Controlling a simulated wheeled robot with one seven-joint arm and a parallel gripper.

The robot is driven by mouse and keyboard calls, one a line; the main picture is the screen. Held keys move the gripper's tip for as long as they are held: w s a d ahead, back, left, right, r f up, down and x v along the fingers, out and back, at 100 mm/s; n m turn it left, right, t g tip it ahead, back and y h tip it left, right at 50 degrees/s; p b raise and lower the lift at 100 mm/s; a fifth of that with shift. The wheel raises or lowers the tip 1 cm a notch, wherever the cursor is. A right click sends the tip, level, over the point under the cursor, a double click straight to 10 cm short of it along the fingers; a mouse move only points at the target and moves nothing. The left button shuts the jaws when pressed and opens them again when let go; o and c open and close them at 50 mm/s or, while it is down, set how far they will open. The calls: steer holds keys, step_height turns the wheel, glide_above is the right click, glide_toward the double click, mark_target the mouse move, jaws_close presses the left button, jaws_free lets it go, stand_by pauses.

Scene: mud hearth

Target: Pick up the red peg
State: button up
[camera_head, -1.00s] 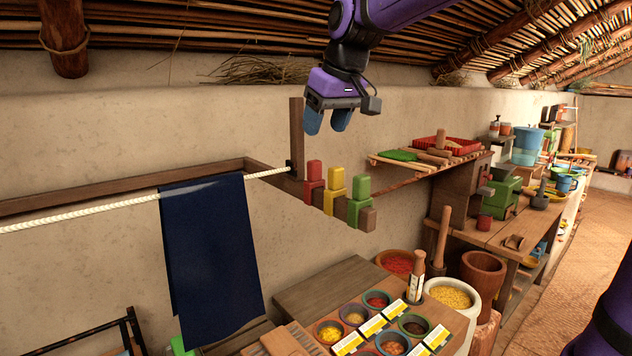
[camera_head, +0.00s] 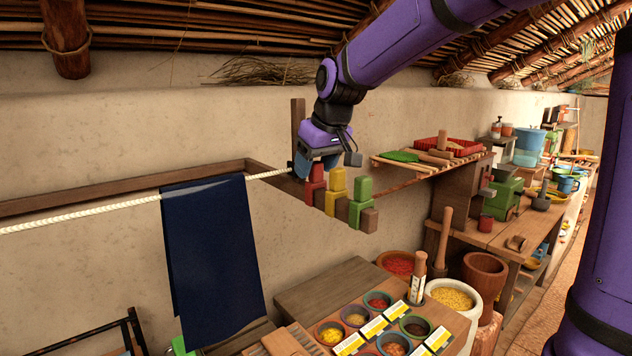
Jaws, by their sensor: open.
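The red peg (camera_head: 317,173) stands upright on top of a red block (camera_head: 312,192) at the left end of a row on a small wooden wall shelf. My gripper (camera_head: 316,168) is open and points down at it. Its blue fingertips show left and right of the peg's upper part, and the gripper hides the peg's top. I cannot tell whether the fingers touch it. A yellow peg (camera_head: 337,179) and a green peg (camera_head: 362,187) stand on blocks to the right.
A wooden post (camera_head: 298,125) rises just behind the gripper. A white rope (camera_head: 90,212) with a dark blue cloth (camera_head: 212,260) runs to the left. A shelf with a red tray (camera_head: 450,146) is at right. Spice bowls (camera_head: 392,343) stand below.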

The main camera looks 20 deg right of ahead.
steer(key=c, duration=1)
step_height(320, 180, up, 10)
steer(key=shift+r, duration=0.1)
